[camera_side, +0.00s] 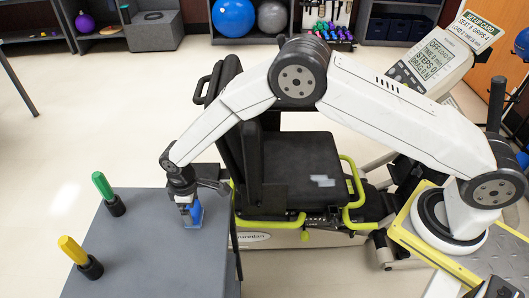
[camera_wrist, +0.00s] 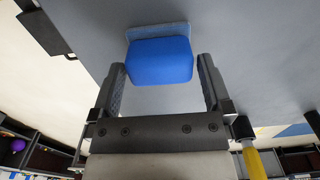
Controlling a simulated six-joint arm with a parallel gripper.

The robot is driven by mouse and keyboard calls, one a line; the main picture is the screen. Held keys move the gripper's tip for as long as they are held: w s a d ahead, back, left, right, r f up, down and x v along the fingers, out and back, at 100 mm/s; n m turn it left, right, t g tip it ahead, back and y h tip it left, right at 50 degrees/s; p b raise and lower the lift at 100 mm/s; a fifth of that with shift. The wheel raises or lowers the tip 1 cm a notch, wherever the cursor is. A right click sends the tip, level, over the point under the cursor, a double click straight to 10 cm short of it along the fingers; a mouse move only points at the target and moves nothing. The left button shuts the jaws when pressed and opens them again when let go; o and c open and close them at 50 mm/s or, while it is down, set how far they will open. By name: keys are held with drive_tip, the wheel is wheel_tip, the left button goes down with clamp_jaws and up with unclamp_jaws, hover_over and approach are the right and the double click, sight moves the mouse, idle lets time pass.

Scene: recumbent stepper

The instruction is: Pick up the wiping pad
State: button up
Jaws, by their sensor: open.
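The wiping pad (camera_wrist: 160,62) is a blue block with a lighter, flat blue-grey layer along one edge. In the side view, the blue pad (camera_side: 194,215) is at the right part of the grey table top (camera_side: 140,255), partly hidden by my gripper. My gripper (camera_side: 184,203) is over the pad there, pointing down. In the wrist view, my gripper (camera_wrist: 160,85) is open, with one finger on each side of the pad. Gaps show between the pad and both fingers.
The black stepper seat (camera_side: 300,165) stands close beyond the table's right edge. The middle of the table top is clear.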

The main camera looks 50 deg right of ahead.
drive_tip(key=shift+f, duration=0.9)
drive_tip(key=c, duration=1.1)
drive_tip(key=shift+r, duration=0.1)
drive_tip(key=shift+w+r, duration=0.1)
drive_tip(key=shift+r, duration=0.7)
drive_tip(key=shift+s+d+r, duration=0.9)
drive_tip(key=shift+s+r, duration=0.95)
drive_tip(key=shift+s, duration=0.3)
drive_tip(key=shift+s+d+r, duration=0.95)
drive_tip(key=shift+s+r, duration=0.95)
drive_tip(key=shift+s, duration=0.3)
drive_tip(key=shift+s+d+r, duration=0.9)
drive_tip(key=shift+s+r, duration=0.95)
drive_tip(key=shift+s, duration=0.3)
